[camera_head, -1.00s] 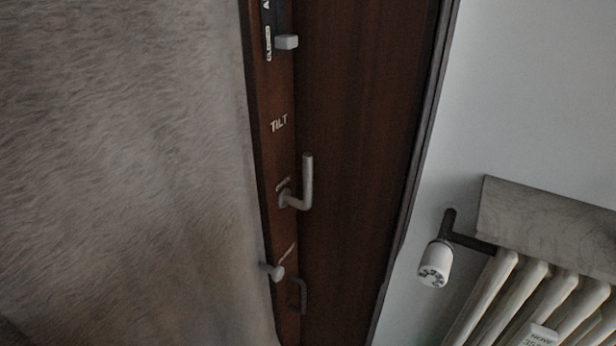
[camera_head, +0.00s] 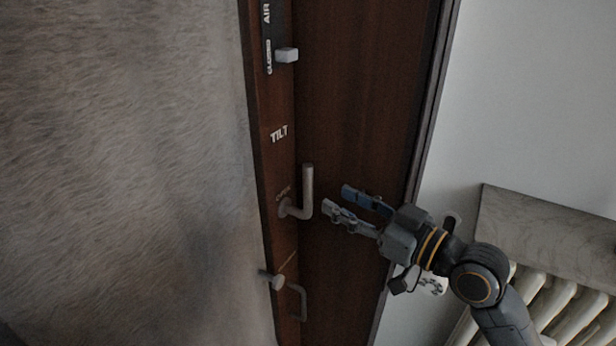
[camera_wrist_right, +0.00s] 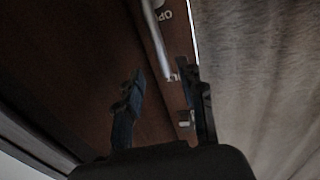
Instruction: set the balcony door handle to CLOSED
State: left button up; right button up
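The balcony door handle (camera_head: 307,188) is a grey L-shaped lever on the narrow dark brown door edge. Its grip points up, toward the TILT lettering (camera_head: 279,134); a partly hidden label sits by its pivot. My right gripper (camera_head: 336,198) is open and empty just right of the handle, fingers pointing left toward it. In the right wrist view the handle (camera_wrist_right: 157,38) lies ahead of the two spread fingers (camera_wrist_right: 162,72), its free end showing between the tips. I cannot tell the exact gap; no contact is evident. My left gripper is not in view.
Above the handle is a small light knob (camera_head: 287,55) by the AIR label. A radiator (camera_head: 532,290) under a grey board (camera_head: 550,225) stands at right. Pale furry fabric (camera_head: 120,170) fills the left.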

aim_at(312, 186)
jog(key=p+x, duration=0.2)
jog(key=x, duration=0.6)
jog(key=shift+s, duration=0.1)
jog(key=shift+w+a, duration=0.3)
jog(key=shift+w, duration=0.05)
jog(key=shift+f, duration=0.1)
grip_shut()
